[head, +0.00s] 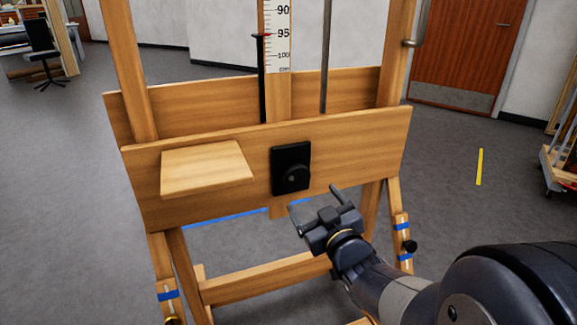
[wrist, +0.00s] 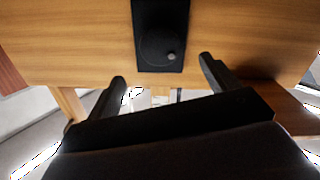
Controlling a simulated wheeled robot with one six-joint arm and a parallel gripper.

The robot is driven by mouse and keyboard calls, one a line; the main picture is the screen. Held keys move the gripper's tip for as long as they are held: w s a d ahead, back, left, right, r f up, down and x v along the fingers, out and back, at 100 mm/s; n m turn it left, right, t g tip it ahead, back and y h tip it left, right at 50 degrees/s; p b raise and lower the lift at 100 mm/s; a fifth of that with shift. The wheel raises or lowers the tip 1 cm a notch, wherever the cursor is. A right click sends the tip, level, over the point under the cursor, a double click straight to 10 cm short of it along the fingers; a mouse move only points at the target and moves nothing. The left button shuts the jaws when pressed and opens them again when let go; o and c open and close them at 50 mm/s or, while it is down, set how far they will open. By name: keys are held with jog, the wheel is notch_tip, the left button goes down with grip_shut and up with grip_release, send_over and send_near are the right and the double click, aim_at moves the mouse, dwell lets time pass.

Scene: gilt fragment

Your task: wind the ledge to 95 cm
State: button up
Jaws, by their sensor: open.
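A large wooden easel carries a wide front board with a small wooden ledge (head: 205,168) on its left half. A black plate (head: 290,153) with a round black knob (head: 295,178) sits near the board's middle; the knob (wrist: 162,48) also shows in the wrist view. A white scale (head: 278,40) marked 90, 95 and 100 stands above, and a dark pointer (head: 261,36) sits at about the 95 mark. My gripper (head: 314,199) is open and empty, just below and right of the knob and apart from it; both fingers show in the wrist view (wrist: 162,72).
The easel's legs (head: 168,270) and lower crossbar (head: 262,280) stand below, with blue tape (head: 225,217) behind on the floor. A brown door (head: 465,50), a yellow floor strip (head: 479,167) and a cart (head: 560,165) are at right.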

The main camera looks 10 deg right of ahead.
aim_at(298, 180)
jog(key=w, duration=0.3)
jog(key=w+a+b, duration=0.1)
jog(key=w, duration=0.6)
jog(key=shift+w+a+b, duration=0.2)
jog(key=shift+a+b, duration=0.05)
jog(key=shift+b, duration=0.1)
jog(key=shift+c, duration=0.2)
jog(key=c, duration=0.9)
jog(key=shift+c, duration=0.2)
